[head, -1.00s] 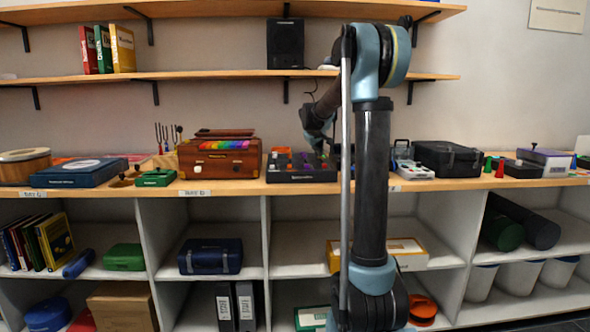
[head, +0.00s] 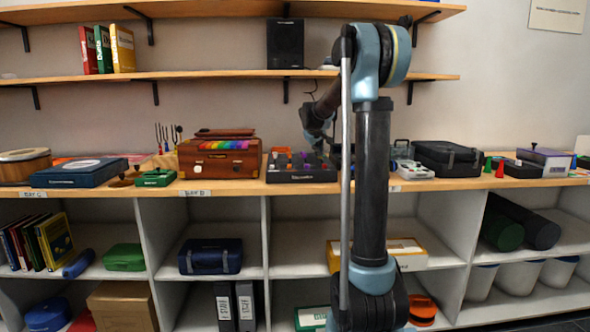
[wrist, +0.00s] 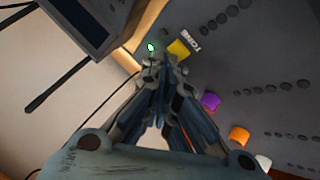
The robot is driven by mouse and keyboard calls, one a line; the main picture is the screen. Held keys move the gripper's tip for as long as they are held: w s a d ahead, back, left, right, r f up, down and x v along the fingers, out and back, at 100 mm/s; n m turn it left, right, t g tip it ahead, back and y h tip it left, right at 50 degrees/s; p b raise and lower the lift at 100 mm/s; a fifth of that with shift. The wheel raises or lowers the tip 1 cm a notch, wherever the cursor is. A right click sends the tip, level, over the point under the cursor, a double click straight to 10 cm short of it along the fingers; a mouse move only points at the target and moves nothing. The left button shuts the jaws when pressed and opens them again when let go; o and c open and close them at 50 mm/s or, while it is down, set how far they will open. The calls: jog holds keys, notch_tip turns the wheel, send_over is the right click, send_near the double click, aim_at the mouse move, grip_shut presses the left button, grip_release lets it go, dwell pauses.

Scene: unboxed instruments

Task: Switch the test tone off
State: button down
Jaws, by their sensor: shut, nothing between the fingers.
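A dark mixing console (head: 300,174) sits on the wooden counter; its panel fills the right of the wrist view (wrist: 265,50). Near the panel's edge is a yellow control (wrist: 178,49) beside the printed word TONE (wrist: 201,33). A small green light (wrist: 151,47) glows to the left of it. My gripper (wrist: 164,68) is shut and empty, its tips just below the yellow control in the wrist view. I cannot tell whether they touch it or the panel. In the head view my gripper is small and partly hidden behind my arm.
Purple (wrist: 210,101), orange (wrist: 239,136) and white (wrist: 263,162) controls line the panel beside my gripper. A brown wooden case (head: 219,158) stands left of the console. A black speaker (head: 285,43) stands on the shelf above.

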jog(key=shift+r, duration=0.35)
jog(key=shift+r, duration=0.1)
jog(key=shift+r, duration=2.9)
jog(key=shift+m+g, duration=0.7)
jog(key=shift+g, duration=0.1)
jog(key=s+f, duration=0.1)
jog(key=s, duration=0.3)
jog(key=s+d+f, duration=0.1)
jog(key=s, duration=0.4)
jog(key=s+f, duration=0.1)
jog(key=s, duration=0.3)
jog(key=shift+s+d+f, duration=0.2)
jog(key=shift+s+d, duration=0.1)
jog(key=shift+d, duration=0.1)
jog(key=s+f+m+g+y, duration=0.1)
jog(key=s+f, duration=0.7)
jog(key=s, duration=0.6)
jog(key=s+a+f+m+g+y, duration=0.1)
jog(key=s+f+g, duration=0.1)
jog(key=s+f, duration=0.7)
jog(key=s+f+m+g, duration=0.1)
jog(key=s+f, duration=0.8)
jog(key=s, duration=1.1)
jog(key=shift+a+f+m+g+y, duration=0.15)
jog(key=shift+f+m+g+y, duration=0.05)
jog(key=shift+m+g+y, duration=0.25)
